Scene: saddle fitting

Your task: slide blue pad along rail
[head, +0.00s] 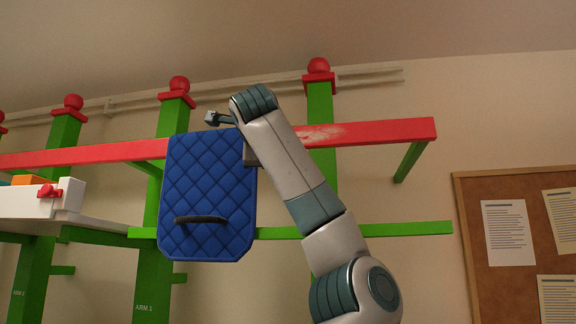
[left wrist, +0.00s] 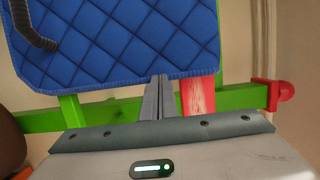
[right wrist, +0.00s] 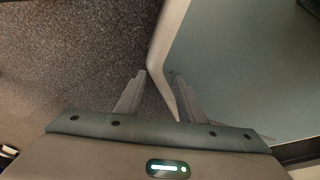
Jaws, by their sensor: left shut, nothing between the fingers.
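The blue quilted pad (head: 207,198) hangs over the red rail (head: 380,132), with a dark handle (head: 201,219) low on its front. The pad also fills the top of the left wrist view (left wrist: 120,40). My left arm crosses the head view right of the pad and hides most of its gripper. In the left wrist view my left gripper (left wrist: 160,82) is shut and empty, its tips at the pad's right edge, just below the rail. I cannot tell whether they touch. My right gripper (right wrist: 160,82) is open, away from the pad, and shows only in its wrist view.
Green posts (head: 65,130) with red ball tops carry the rail. A lower green bar (head: 400,229) runs beneath it. The rail right of the pad has a pale worn patch (head: 322,133). A white box (head: 45,203) stands at left; a cork board (head: 465,215) hangs at right.

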